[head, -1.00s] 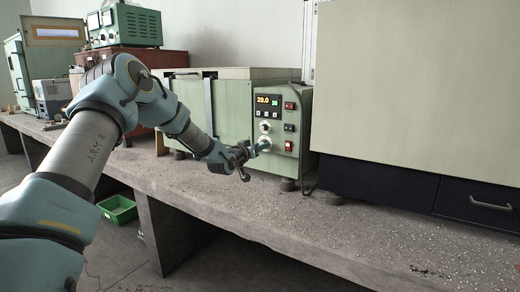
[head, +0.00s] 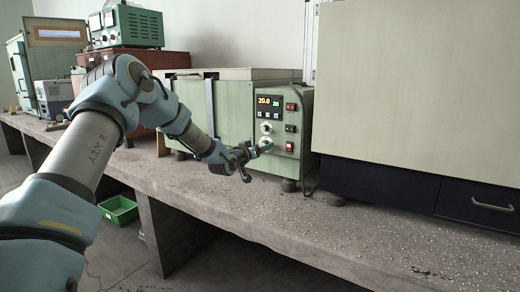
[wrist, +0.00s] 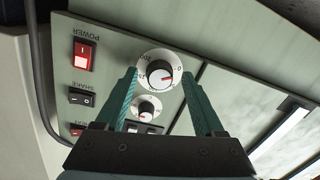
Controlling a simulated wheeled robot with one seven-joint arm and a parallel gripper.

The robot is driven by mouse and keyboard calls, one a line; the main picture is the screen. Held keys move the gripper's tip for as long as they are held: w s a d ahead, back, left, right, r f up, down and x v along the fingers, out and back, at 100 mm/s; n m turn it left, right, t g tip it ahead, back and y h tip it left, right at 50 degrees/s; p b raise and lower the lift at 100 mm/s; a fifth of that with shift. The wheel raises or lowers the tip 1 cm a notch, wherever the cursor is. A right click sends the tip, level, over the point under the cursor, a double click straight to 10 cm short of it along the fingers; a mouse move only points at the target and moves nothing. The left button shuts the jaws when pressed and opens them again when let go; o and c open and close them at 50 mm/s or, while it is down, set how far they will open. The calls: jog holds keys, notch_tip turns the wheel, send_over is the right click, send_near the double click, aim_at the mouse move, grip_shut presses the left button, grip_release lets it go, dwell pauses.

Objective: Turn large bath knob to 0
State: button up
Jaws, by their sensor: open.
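The large bath knob (wrist: 159,73) is a white dial with a red pointer on the pale green bath's front panel. In the wrist view its pointer faces right, close to the 0 mark; I cannot tell if it is exactly on it. My gripper (wrist: 159,75) is open, with one teal finger on each side of the dial and a gap to the knob's centre. A smaller knob (wrist: 147,107) shows between the fingers. In the head view my gripper (head: 258,153) is at the lower part of the bath panel (head: 279,118) and partly hides the lower knob.
The panel has a lit display (head: 268,102) and several switches, one a red power switch (wrist: 84,54). A large cream cabinet (head: 415,80) stands to the right. The concrete bench (head: 330,225) is clear in front. A green crate (head: 119,209) lies on the floor.

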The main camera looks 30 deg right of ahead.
jog(key=b+v, duration=0.1)
jog(key=v, duration=0.9)
jog(key=shift+s+a+b, duration=0.25)
jog(key=shift+a+b, duration=0.1)
jog(key=shift+r, duration=0.1)
jog(key=s+a+n+g+y+p, duration=0.15)
jog(key=a+y, duration=0.25)
jog(key=a, duration=0.5)
jog(key=s+a+n+y+p, duration=0.1)
jog(key=s+a+y+p, duration=0.2)
jog(key=a, duration=0.7)
jog(key=a+n+g+y+p, duration=0.1)
jog(key=a+y+p, duration=0.25)
jog(key=a, duration=0.55)
jog(key=s+a+r+n+g+y+p, duration=0.2)
jog(key=s+a+n+g+y, duration=0.2)
jog(key=s+a, duration=1.1)
jog(key=s+g, duration=0.1)
jog(key=s, duration=0.2)
jog(key=shift+a+r+p, duration=0.2)
jog(key=shift+r+p, duration=0.1)
jog(key=shift+p, duration=0.05)
